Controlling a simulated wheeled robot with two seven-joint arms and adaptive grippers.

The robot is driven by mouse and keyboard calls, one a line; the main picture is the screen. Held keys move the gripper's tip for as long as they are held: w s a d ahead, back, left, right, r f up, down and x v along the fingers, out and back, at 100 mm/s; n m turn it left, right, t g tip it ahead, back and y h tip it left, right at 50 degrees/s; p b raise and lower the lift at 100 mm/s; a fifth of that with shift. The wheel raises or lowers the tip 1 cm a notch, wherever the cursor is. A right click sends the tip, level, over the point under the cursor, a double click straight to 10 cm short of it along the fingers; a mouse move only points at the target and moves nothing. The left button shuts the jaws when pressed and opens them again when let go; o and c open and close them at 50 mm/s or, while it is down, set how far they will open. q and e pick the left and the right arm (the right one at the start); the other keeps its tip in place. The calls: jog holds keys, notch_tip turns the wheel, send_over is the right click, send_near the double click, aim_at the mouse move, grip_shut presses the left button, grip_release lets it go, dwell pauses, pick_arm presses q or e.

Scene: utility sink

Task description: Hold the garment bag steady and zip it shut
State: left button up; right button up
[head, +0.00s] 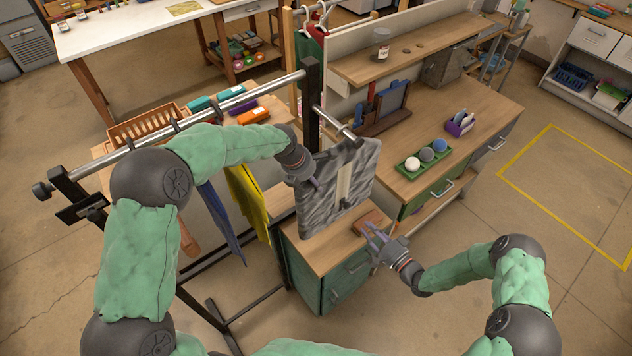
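The garment bag (360,175) is a grey, marbled flat panel above the cabinet top in the head view, with a pale upright strip (343,182) down its middle. A dark area shows near the strip's lower end; I cannot tell if it is the zipper pull. My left gripper (315,184) is at the bag's left edge, pointing down; whether it touches or grips the bag is unclear. My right gripper (371,232) is in front of the bag, below its lower right corner, with its fingers apart and nothing visible between them.
A brown block (367,222) lies on the cabinet top (325,248) beside my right fingers. A metal rail (230,100) with blue and yellow cloths (247,195) stands left. A green tray of balls (424,161) sits on the bench at right. Floor at right is clear.

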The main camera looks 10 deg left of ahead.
aim_at(345, 203)
jog(key=shift+a+m, duration=0.1)
jog(key=shift+m, duration=0.2)
grip_shut()
pick_arm(q)
jog(key=shift+f, duration=0.1)
pick_arm(e)
jog(key=f+m+h, duration=0.1)
jog(key=m+h, duration=0.1)
jog(key=m, duration=0.3)
jog(key=m+h, duration=0.2)
jog(key=m, duration=0.4)
jog(key=f+m+h, duration=0.1)
jog(key=m+h, duration=0.2)
jog(key=m, duration=0.3)
jog(key=shift+s+f+t, duration=0.3)
jog(key=shift+f+t, duration=0.05)
jog(key=shift+t, duration=0.05)
jog(key=x, duration=1)
pick_arm(q)
jog(key=shift+s, duration=0.1)
pick_arm(e)
jog(key=shift+s+a+r, duration=0.2)
jog(key=shift+a+r, duration=0.05)
jog(key=shift+r, duration=0.35)
jog(key=shift+s+a+r, duration=0.15)
jog(key=shift+a+r, duration=0.1)
jog(key=shift+r, duration=0.35)
jog(key=shift+s+a+r, duration=0.2)
jog(key=shift+a+r, duration=0.05)
jog(key=shift+r, duration=0.35)
